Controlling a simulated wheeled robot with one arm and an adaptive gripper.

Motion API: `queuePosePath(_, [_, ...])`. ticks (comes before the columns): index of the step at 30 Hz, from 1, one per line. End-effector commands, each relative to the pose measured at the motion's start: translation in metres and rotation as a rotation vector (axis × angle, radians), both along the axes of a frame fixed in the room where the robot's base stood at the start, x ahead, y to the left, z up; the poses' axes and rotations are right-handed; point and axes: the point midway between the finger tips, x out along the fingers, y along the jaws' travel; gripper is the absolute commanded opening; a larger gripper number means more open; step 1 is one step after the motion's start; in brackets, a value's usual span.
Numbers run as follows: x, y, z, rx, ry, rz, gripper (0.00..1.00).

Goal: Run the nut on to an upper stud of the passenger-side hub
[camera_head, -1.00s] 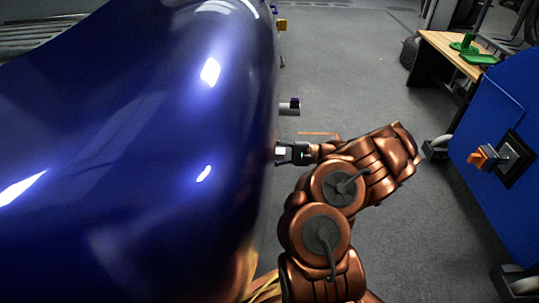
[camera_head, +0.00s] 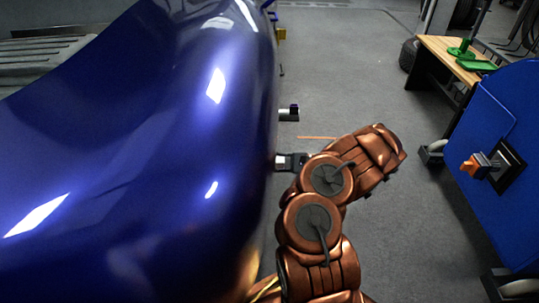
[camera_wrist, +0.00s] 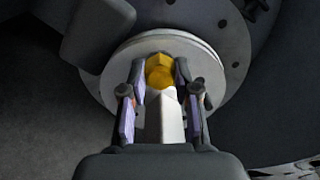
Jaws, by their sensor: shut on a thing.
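In the wrist view, my gripper (camera_wrist: 160,76) is shut on a yellow nut (camera_wrist: 160,68) between its two fingertips. Behind the nut is the pale round disc of the hub (camera_wrist: 208,72). The nut is in front of the disc's middle area; whether it touches a stud is hidden by the nut and fingers.
A grey block (camera_wrist: 97,32) sits at the disc's upper left, close to my fingers. A short post (camera_head: 289,113) sticks out from the car's side. A blue cabinet (camera_head: 510,120) with an orange switch (camera_head: 470,166) stands at right. A wooden bench (camera_head: 440,50) is behind; grey floor lies between.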

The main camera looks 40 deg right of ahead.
Motion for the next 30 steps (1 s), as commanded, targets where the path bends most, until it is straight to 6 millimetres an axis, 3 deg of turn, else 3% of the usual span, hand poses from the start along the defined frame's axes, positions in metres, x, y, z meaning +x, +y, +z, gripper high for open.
queuePosePath(20, [-0.0011, 0.0019, 0.0026, 0.407, 0.545, 0.006, 0.0])
queuePosePath(21, [-0.0007, 0.002, -0.0006, 0.403, 0.537, 0.006, 0.35])
queuePosePath(28, [-0.0001, 0.0013, -0.0005, 0.4, 0.532, 0.004, 0.59])
queuePosePath(30, [0.0, 0.0011, -0.0005, 0.4, 0.531, 0.003, 0.6])
